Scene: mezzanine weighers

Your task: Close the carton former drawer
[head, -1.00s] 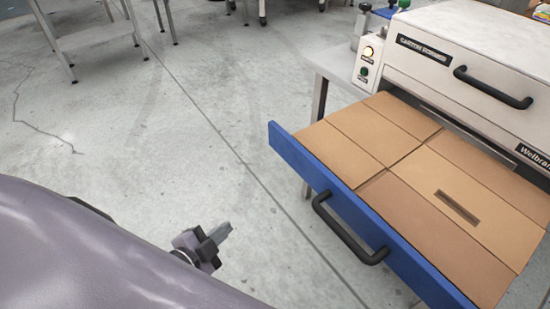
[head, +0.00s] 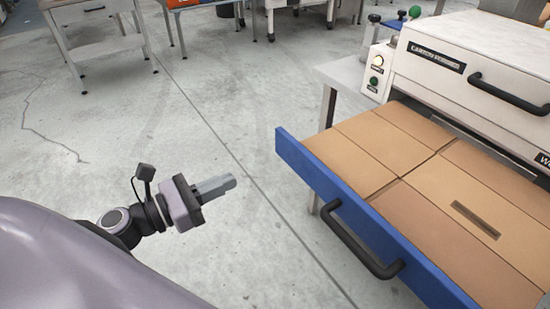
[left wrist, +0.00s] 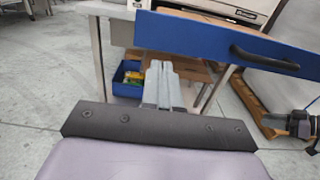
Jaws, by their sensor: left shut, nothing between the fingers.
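The carton former (head: 470,65) is a white machine on a table at the right of the head view. Its drawer is pulled out, with a blue front (head: 375,225) and a black bar handle (head: 360,240). Flat brown cartons (head: 410,165) lie in it. My left gripper (head: 232,183) is shut and empty, left of the drawer front and apart from it. In the left wrist view, its fingers (left wrist: 162,85) point toward the blue front (left wrist: 225,40), whose handle (left wrist: 264,58) is to the right. My right gripper does not show in the head view; a dark gripper-like part (left wrist: 300,125) shows at the right of the left wrist view.
A blue bin (left wrist: 126,80) with small items sits under the table in the left wrist view. A grey metal table (head: 95,40) stands at the back left of the head view. The concrete floor between it and the drawer is clear.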

